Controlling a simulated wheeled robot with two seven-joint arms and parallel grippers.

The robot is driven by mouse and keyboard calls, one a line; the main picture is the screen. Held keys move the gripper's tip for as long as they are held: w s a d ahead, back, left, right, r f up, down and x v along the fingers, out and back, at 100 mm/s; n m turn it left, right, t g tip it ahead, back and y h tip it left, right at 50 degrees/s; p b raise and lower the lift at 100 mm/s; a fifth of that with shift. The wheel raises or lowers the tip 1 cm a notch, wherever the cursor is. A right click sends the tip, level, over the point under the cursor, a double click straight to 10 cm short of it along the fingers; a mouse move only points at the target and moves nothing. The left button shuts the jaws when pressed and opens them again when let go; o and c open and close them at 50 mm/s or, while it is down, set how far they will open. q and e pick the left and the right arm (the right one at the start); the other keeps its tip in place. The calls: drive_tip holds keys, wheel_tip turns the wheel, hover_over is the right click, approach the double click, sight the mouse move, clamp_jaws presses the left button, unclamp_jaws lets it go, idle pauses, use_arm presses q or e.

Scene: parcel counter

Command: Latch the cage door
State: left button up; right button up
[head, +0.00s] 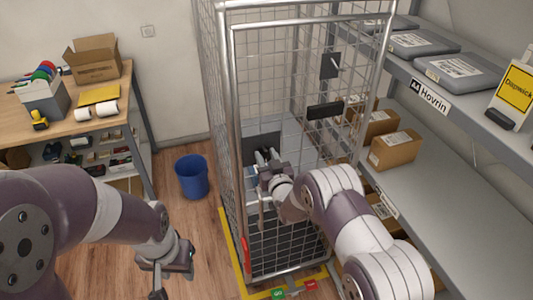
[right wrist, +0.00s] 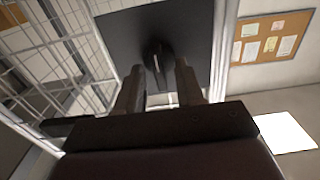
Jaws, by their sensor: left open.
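The wire-mesh cage (head: 214,110) stands in the middle of the head view, with a silver-framed mesh door (head: 312,16) at its front. I cannot tell whether the door is fully closed. A dark latch plate (head: 262,141) is just beyond my right gripper (head: 268,168). In the right wrist view the plate (right wrist: 195,25) carries a black turn knob (right wrist: 156,58). The knob lies ahead of and between the spread fingers of my right gripper (right wrist: 158,92); contact cannot be told. My left gripper (head: 168,262) is open and empty, low at the left, away from the cage.
A grey shelf unit (head: 465,185) with boxes stands close on the right. A blue bin (head: 191,176) and a wooden workbench (head: 70,122) are at the left. Another dark plate (head: 330,65) and a black bar (head: 325,110) show at the cage. Yellow tape edges its floor spot.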

drive_tip(key=shift+w+a, duration=0.1)
drive_tip(key=shift+w, duration=0.05)
drive_tip(key=shift+c, duration=0.6)
clamp_jaws()
